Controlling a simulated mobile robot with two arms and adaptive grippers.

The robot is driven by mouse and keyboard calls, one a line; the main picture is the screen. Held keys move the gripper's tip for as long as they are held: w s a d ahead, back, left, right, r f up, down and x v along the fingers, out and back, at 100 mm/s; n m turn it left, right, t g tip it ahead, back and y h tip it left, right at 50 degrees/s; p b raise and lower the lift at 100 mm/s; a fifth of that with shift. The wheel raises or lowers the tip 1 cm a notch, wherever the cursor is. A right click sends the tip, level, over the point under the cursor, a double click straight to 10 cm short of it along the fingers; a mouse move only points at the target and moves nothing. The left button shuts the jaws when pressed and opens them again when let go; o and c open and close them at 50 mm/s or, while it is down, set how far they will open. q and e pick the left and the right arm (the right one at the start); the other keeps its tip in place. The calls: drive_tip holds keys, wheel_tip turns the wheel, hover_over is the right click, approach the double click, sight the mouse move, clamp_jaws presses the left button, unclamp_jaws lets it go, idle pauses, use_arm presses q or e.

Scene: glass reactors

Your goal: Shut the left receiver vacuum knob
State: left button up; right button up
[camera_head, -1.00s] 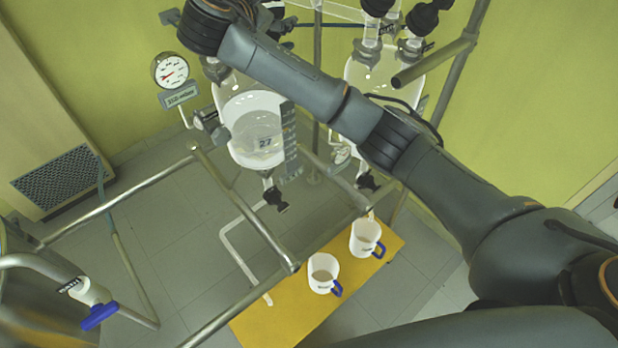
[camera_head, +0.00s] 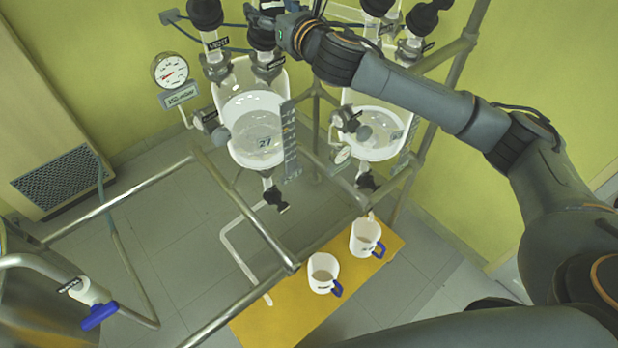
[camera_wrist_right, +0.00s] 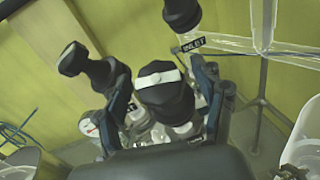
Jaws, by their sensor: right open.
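The left receiver is a glass vessel (camera_head: 255,130) marked 27, with black knobs on top. One of these knobs (camera_head: 262,36) has a label below it, too small to read for sure. A knob to its left (camera_head: 206,14) is labelled VENT. My right gripper (camera_head: 268,15) is at the top of the first knob, partly hidden by its own wrist. In the right wrist view, a black knob with a white bar (camera_wrist_right: 165,90) lies between the two open fingers of my right gripper (camera_wrist_right: 167,100). Contact cannot be told. My left gripper is not in view.
A second receiver (camera_head: 378,130) with black knobs stands to the right, under my right arm. A pressure gauge (camera_head: 170,70) is at the left. Metal frame bars (camera_head: 240,205) cross in front. Two white mugs (camera_head: 323,272) stand on a yellow board (camera_head: 290,318). An INLET knob (camera_wrist_right: 182,14) is close beyond.

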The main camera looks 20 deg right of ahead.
drive_tip(key=shift+d+n+g+y, duration=0.15)
drive_tip(key=shift+n+g+y, duration=0.15)
drive_tip(key=shift+n+y, duration=0.75)
drive_tip(key=b+v, duration=0.6)
drive_tip(key=v, duration=0.8)
drive_tip(key=s+a+f+m+g+h, duration=0.1)
drive_tip(key=s+f+m+g, duration=0.1)
drive_tip(key=f+m, duration=0.5)
drive_tip(key=s+a+f+m+g+h, duration=0.1)
drive_tip(key=s+f+m, duration=0.3)
drive_tip(key=f+m, duration=0.4)
drive_tip(key=s+a+f+m+g+h, duration=0.1)
drive_tip(key=s+a+f+m+g, duration=0.1)
drive_tip(key=f+m, duration=0.5)
wheel_tip(320, 180, down, 4)
drive_tip(key=shift+s+a+r+m+g+h+p, duration=0.15)
drive_tip(key=shift+s+a+m+g+h+p, duration=0.2)
drive_tip(key=shift+s+a, duration=0.4)
